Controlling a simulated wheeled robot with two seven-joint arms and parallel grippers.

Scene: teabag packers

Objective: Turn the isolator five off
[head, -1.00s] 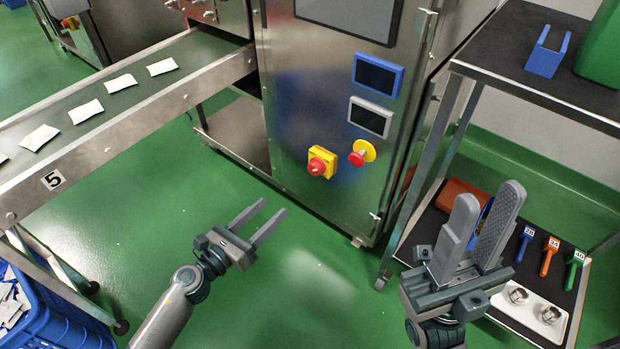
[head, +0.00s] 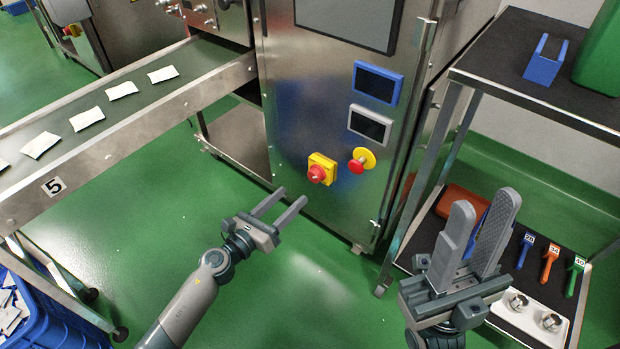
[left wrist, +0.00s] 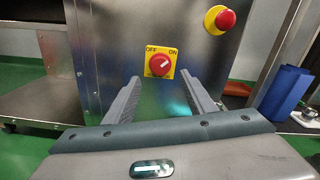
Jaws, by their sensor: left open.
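The isolator is a red rotary knob on a yellow plate (head: 321,168), low on the front of the steel machine cabinet. The conveyor beside it carries a label 5 (head: 54,186). In the left wrist view the isolator (left wrist: 160,65) shows OFF at left and ON at right; its white mark seems to slant towards ON. My left gripper (head: 292,195) is open and empty, below and left of the isolator in the head view, apart from it. In the left wrist view its fingers (left wrist: 160,82) point at the plate from either side. My right gripper (head: 485,203) is open and empty at right.
A red mushroom button on yellow (head: 360,161) sits right of the isolator, with two small screens (head: 377,84) above. A steel trolley (head: 530,95) with tools stands at right. The conveyor (head: 120,105) and a blue crate (head: 45,310) are at left. Green floor is clear in front.

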